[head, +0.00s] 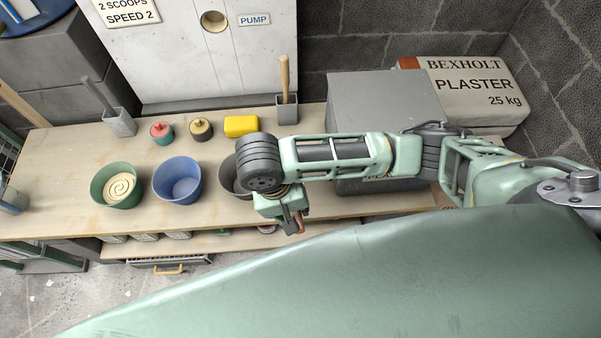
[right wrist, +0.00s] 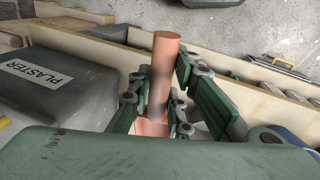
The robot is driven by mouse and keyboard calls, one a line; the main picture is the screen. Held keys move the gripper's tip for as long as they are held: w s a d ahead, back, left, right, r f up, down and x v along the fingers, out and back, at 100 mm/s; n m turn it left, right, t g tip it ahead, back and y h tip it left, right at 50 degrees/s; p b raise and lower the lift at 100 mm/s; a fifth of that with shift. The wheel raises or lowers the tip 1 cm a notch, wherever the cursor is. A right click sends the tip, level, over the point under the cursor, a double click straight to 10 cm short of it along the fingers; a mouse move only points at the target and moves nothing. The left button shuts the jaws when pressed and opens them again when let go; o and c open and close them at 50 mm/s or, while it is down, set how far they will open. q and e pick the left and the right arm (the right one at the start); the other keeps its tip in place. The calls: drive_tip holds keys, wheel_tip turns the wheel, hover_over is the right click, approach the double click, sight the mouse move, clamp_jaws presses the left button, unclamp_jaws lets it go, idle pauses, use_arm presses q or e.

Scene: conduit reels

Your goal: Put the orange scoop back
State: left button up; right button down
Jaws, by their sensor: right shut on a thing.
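My right gripper (head: 290,212) hangs over the front edge of the bench, just in front of the dark bowl (head: 228,178). It is shut on the orange scoop (head: 299,222), of which a small copper-orange piece shows below the jaws. In the right wrist view the scoop (right wrist: 165,60) is a smooth copper-orange cylinder between the dark green fingers (right wrist: 160,105), with a wider part near the palm that is mostly hidden. A large grey bin (head: 385,100) stands to the right behind my arm. In the right wrist view it bears a PLASTER label (right wrist: 38,74). My left gripper is out of view.
A blue bowl (head: 178,181) and a green bowl (head: 117,185) with pale swirled contents stand left on the bench (head: 60,215). Behind them are two grey holders (head: 287,112) (head: 120,123) with tools, two small jars and a yellow block (head: 241,126). A plaster bag (head: 470,95) lies behind the bin.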

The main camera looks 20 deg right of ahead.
drive_tip(key=shift+m, duration=0.5)
drive_tip(key=w+d+f+b, duration=0.1)
drive_tip(key=w+f, duration=0.2)
drive_tip(key=w+d+f+b, duration=0.1)
drive_tip(key=w+d+f, duration=0.1)
drive_tip(key=w, duration=0.1)
drive_tip(key=w+d+f+b, duration=0.1)
drive_tip(key=w+d+f, duration=0.1)
drive_tip(key=w+f, duration=0.1)
drive_tip(key=shift+w+f+b, duration=0.1)
drive_tip(key=shift+f+b, duration=0.25)
drive_tip(key=x, duration=0.3)
drive_tip(key=shift+w+a+f, duration=0.1)
drive_tip(key=shift+a+f, duration=0.2)
drive_tip(key=shift+f, duration=0.2)
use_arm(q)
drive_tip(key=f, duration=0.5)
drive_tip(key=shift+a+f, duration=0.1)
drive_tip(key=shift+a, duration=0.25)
use_arm(e)
drive_tip(key=shift+f, duration=0.1)
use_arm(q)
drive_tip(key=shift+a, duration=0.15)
use_arm(e)
drive_tip(key=shift+f, duration=0.15)
drive_tip(key=c, duration=1.6)
unclamp_jaws()
